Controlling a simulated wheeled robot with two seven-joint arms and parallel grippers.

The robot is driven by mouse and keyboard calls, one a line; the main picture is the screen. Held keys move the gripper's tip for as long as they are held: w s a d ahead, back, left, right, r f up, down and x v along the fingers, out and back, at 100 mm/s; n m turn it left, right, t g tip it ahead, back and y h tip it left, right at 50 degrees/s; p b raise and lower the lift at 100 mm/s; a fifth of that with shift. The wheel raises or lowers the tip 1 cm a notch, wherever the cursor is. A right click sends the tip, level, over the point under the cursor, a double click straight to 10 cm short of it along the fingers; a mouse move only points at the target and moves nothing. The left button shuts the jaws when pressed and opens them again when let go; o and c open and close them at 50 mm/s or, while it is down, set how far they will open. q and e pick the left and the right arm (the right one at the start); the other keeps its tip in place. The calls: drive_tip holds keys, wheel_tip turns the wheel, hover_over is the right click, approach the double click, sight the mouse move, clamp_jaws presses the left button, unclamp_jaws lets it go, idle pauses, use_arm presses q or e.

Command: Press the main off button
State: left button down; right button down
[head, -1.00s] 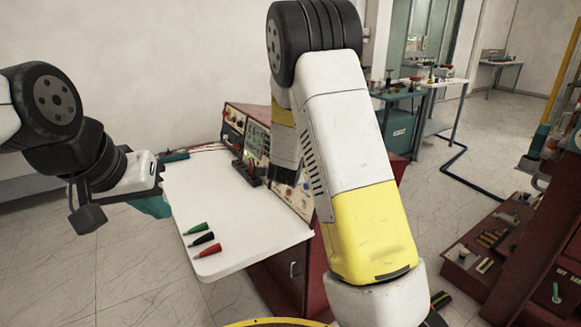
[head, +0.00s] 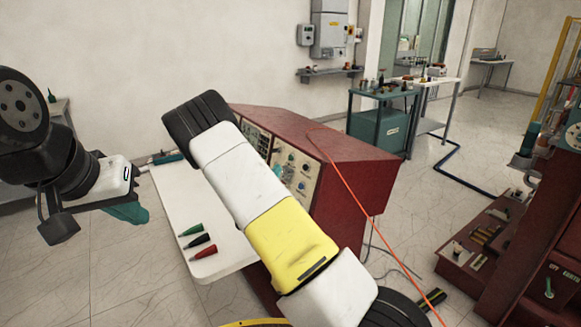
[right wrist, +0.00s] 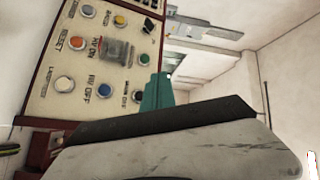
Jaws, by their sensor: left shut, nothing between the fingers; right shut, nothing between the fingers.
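The control panel (head: 295,171) is on the sloped face of a red console in the head view. In the right wrist view the panel (right wrist: 45,105) appears turned, with labelled round buttons. A dark button (right wrist: 137,97) with a blurred label that seems to read MAIN OFF is near its lower right edge. A blue button (right wrist: 103,91) sits beside the HV OFF label. My right gripper (right wrist: 157,90), teal and shut, is close to the dark button; contact cannot be told. My left gripper (head: 128,213) is shut and empty, left of the table.
A white tabletop (head: 180,235) juts from the console, with green, black and red plugs (head: 202,250) on it. An orange cable (head: 360,200) hangs over the console's right side. Teal and white benches stand behind; red equipment (head: 480,240) stands at right.

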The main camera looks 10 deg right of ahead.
drive_tip(key=w+d+f, duration=0.2)
drive_tip(key=w+d, duration=0.1)
drive_tip(key=d, duration=0.5)
drive_tip(key=shift+d, duration=0.2)
idle(2.0)
drive_tip(key=shift+d+f, duration=0.15)
drive_tip(key=shift+d, duration=0.1)
drive_tip(key=shift+w+d, duration=0.2)
drive_tip(key=shift+d, duration=0.25)
idle(0.6)
drive_tip(key=shift+a, duration=0.15)
drive_tip(key=shift+s+a, duration=0.3)
drive_tip(key=shift+a, duration=0.4)
drive_tip(key=a, duration=0.1)
drive_tip(key=s+a+r, duration=0.1)
drive_tip(key=a, duration=0.2)
drive_tip(key=shift+s+a+r, duration=0.25)
drive_tip(key=shift+s+a, duration=0.05)
idle(0.3)
